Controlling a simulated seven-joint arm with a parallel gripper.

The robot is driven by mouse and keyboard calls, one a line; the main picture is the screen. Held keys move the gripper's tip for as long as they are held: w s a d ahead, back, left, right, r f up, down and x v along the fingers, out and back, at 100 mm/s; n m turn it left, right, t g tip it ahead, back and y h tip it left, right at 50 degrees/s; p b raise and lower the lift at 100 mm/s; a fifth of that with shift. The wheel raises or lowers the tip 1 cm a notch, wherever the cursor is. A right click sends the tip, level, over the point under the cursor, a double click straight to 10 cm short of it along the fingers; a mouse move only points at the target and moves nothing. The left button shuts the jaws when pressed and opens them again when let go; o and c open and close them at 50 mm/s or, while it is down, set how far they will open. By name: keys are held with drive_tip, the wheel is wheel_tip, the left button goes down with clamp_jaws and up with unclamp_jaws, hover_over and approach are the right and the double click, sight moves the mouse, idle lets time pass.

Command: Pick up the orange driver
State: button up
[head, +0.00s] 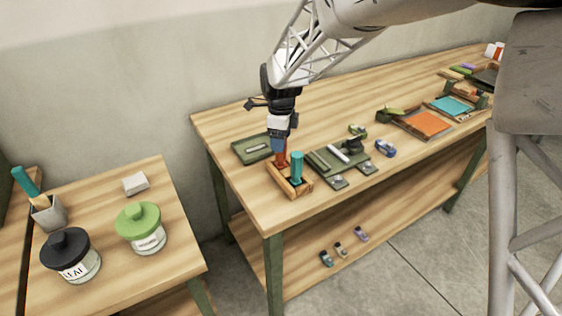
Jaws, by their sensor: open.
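The orange driver (281,158) stands upright in a small wooden holder (302,187) near the left end of the long table. A teal driver (296,167) stands in the same holder, just to its right. My gripper (278,146) points down directly over the orange driver, its fingers at or around the driver's top. The jaws are open, and the top of the driver is hidden by them. I cannot tell whether the fingers touch it.
A dark green tray (240,152) lies left of the holder, and a green fixture (323,161) lies close to its right. Blue-grey clamps (386,148) and an orange pad (430,124) are farther right. A side table (110,201) holds green-lidded and black-lidded jars.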

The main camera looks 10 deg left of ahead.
drive_tip(key=shift+f, duration=1.45)
drive_tip(key=c, duration=1)
drive_tip(key=shift+r, duration=0.1)
drive_tip(key=shift+r, duration=5)
drive_tip(key=w+d+n, duration=0.2)
drive_tip(key=d+n, duration=0.1)
drive_tip(key=d, duration=0.6)
drive_tip(key=w+d+f+n, duration=0.1)
drive_tip(key=w+d+n, duration=0.2)
drive_tip(key=d, duration=0.6)
drive_tip(key=w+d+f+n, duration=0.1)
drive_tip(key=w+d+n, duration=0.1)
drive_tip(key=d+n, duration=0.3)
drive_tip(key=d, duration=0.4)
drive_tip(key=shift+w+f, duration=0.15)
drive_tip(key=shift+w, duration=0.25)
